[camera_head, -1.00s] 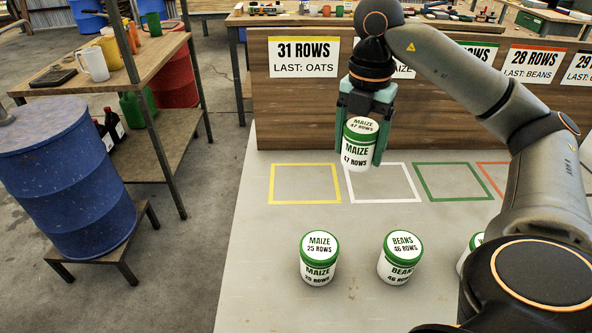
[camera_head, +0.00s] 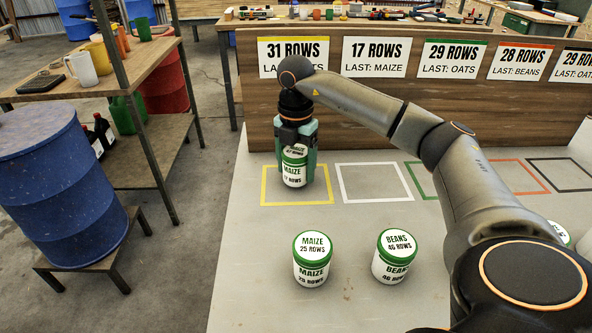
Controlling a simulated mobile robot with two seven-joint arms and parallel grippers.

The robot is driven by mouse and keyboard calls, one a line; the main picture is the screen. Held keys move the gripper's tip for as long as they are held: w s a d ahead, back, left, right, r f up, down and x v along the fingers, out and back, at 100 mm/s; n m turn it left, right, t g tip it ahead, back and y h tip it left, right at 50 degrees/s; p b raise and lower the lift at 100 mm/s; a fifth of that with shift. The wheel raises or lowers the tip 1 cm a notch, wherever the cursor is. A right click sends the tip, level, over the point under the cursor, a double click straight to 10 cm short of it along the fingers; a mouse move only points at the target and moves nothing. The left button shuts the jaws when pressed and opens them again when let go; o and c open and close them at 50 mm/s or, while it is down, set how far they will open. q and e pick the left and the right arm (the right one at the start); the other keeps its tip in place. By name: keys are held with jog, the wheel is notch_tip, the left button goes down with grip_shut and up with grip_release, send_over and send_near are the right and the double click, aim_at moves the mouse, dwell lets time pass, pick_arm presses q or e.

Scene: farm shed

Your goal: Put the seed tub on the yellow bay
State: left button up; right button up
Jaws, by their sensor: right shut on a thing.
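My right gripper (camera_head: 297,158) is shut on a white seed tub (camera_head: 294,173) with a green lid, labelled maize 47 rows. The tub is upright, inside or just above the yellow bay (camera_head: 268,203); I cannot tell if its base touches the table. The yellow bay is a square outline under a sign (camera_head: 292,57) reading 31 rows, last oats. A maize 25 rows tub (camera_head: 311,260) and a beans 46 rows tub (camera_head: 395,258) stand at the front of the table. My left gripper is not in view.
A white bay (camera_head: 345,197), a partly hidden green bay, an orange bay (camera_head: 540,182) and a black bay lie to the right, empty where visible. Another tub (camera_head: 559,232) shows behind my right arm. A wooden board (camera_head: 400,110) with signs rises behind the bays.

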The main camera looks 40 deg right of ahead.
jog(key=shift+f, duration=0.45)
jog(key=shift+f, duration=0.15)
jog(key=o, duration=1.4)
